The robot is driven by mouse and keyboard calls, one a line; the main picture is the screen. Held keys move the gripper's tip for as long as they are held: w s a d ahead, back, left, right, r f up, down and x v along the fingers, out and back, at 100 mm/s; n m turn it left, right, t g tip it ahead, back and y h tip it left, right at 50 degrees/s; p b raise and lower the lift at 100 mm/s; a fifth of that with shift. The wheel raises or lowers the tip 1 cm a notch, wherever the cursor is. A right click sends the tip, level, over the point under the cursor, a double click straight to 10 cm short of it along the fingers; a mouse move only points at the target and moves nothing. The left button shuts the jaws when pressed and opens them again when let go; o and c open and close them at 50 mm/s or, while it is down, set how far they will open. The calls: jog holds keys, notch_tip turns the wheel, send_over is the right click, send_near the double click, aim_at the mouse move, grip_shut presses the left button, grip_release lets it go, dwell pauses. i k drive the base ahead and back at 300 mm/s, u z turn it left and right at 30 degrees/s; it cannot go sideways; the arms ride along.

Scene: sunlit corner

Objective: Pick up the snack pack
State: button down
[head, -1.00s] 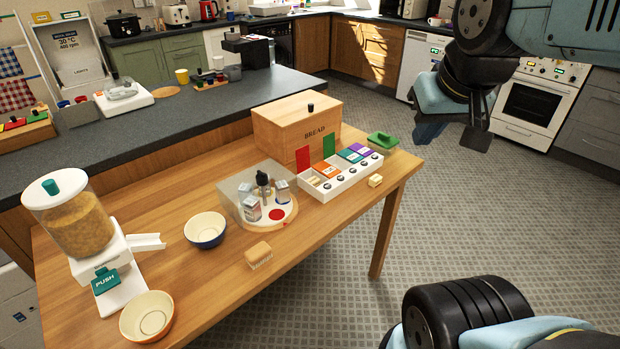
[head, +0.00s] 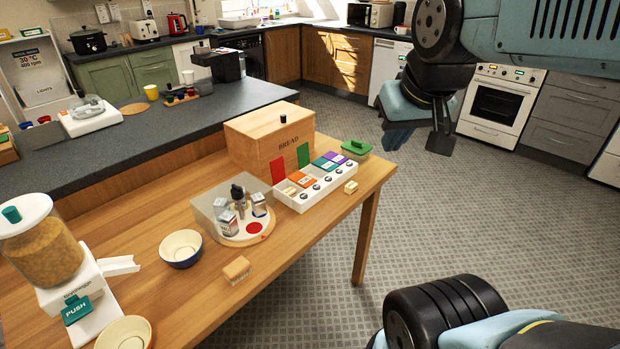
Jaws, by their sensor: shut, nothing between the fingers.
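I cannot tell for sure which thing is the snack pack. A white divided tray (head: 322,193) on the wooden table holds flat packs in several colours: an orange pack (head: 303,179), a teal pack (head: 324,164) and a purple pack (head: 335,157). Round buttons line its front. Small cartons (head: 227,220) and a dark bottle (head: 238,196) stand on a round turntable (head: 233,241), partly behind a clear cover. My gripper (head: 440,145) hangs at the upper right, shut and empty, over the floor in the picture and well apart from the table's things.
A wooden bread box (head: 262,140) stands behind the tray. A green-lidded container (head: 356,149), a small yellowish block (head: 351,187), a tan block (head: 236,269), bowls (head: 181,248) and a food dispenser (head: 62,270) are also on the table (head: 300,225). The floor to the right is clear.

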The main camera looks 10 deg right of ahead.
aim_at(291, 191)
jog(key=u, duration=1.35)
jog(key=i, duration=0.1)
jog(key=z, duration=2.65)
jog(key=k, duration=1.05)
jog(key=u, duration=0.7)
jog(key=i, duration=1)
jog(key=u, duration=0.1)
